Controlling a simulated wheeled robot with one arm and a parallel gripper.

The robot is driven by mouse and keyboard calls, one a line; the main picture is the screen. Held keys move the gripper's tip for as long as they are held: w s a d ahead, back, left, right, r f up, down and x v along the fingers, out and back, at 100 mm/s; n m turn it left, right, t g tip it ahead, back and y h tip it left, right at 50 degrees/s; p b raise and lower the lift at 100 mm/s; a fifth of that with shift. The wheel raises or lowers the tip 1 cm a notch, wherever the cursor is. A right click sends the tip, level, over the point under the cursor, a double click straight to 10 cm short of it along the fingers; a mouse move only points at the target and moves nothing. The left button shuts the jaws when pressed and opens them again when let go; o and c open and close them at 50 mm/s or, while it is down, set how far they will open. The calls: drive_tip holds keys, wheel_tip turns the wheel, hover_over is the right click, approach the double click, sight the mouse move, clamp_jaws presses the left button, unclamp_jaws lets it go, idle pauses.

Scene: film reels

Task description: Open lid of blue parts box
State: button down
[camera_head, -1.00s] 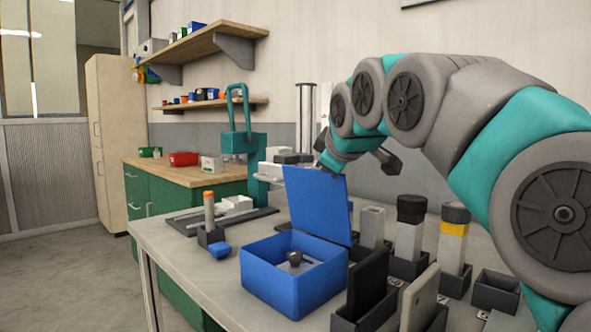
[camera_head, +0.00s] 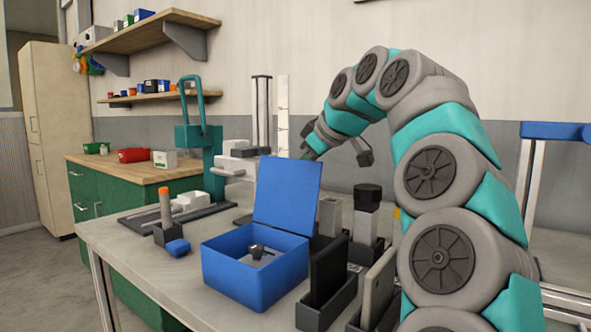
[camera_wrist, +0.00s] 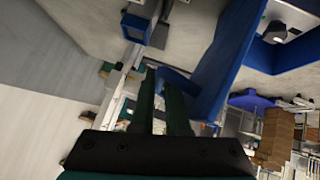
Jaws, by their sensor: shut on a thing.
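The blue parts box (camera_head: 255,278) sits on the bench with its lid (camera_head: 287,197) raised, hinged at the back and leaning slightly back. A small dark knob-like part (camera_head: 257,252) lies inside the box. My gripper (camera_head: 311,154) is at the lid's upper right corner, its fingertips mostly hidden behind the lid. In the wrist view, my gripper's two dark fingers (camera_wrist: 162,92) are close together at the blue lid (camera_wrist: 222,62), shut on its edge; the exact contact is hard to see. The open box (camera_wrist: 303,50) shows at upper right there.
Dark holders with upright pieces (camera_head: 328,270) stand close to the box's right. An orange-topped piece in a holder (camera_head: 166,215) and a small blue block (camera_head: 178,247) lie to its left. A teal press (camera_head: 205,150) stands behind. The bench's front left is clear.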

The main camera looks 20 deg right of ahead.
drive_tip(key=shift+w+d+f, duration=0.1)
drive_tip(key=shift+d+f, duration=0.05)
drive_tip(key=shift+d, duration=0.1)
drive_tip(key=c, duration=1.2)
unclamp_jaws()
drive_tip(key=shift+f, duration=0.15)
drive_tip(key=shift+a+f, duration=0.1)
drive_tip(key=shift+f, duration=0.05)
drive_tip(key=shift+v, duration=4.25)
drive_tip(key=shift+w+a, duration=0.1)
drive_tip(key=shift+a, duration=0.05)
